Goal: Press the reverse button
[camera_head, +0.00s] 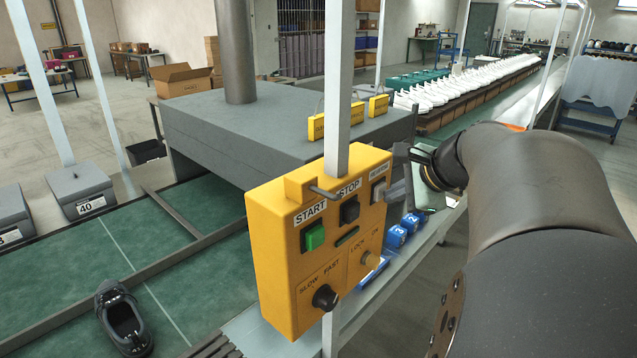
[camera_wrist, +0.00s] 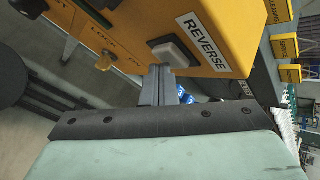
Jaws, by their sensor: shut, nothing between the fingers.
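The yellow control box (camera_head: 284,274) is fixed to a white post in the head view. It carries a green START button (camera_head: 314,236), a black STOP button (camera_head: 350,210) and a pale reverse button (camera_head: 378,190) at its right. In the wrist view the reverse button (camera_wrist: 172,52) is a whitish square in a dark surround, beside the REVERSE label (camera_wrist: 203,42). My gripper (camera_head: 394,170) is shut and empty, right of the box. In the wrist view its fingers (camera_wrist: 157,80) point at the box, tips close to the button's lower edge; I cannot tell whether they touch.
Below START and STOP are a black speed knob (camera_head: 325,297) and a lock key switch (camera_head: 370,258). A grey machine housing (camera_head: 290,125) stands behind the box. A black shoe (camera_head: 124,320) lies on the green belt (camera_head: 60,290). Blue numbered blocks (camera_head: 396,236) sit behind the box.

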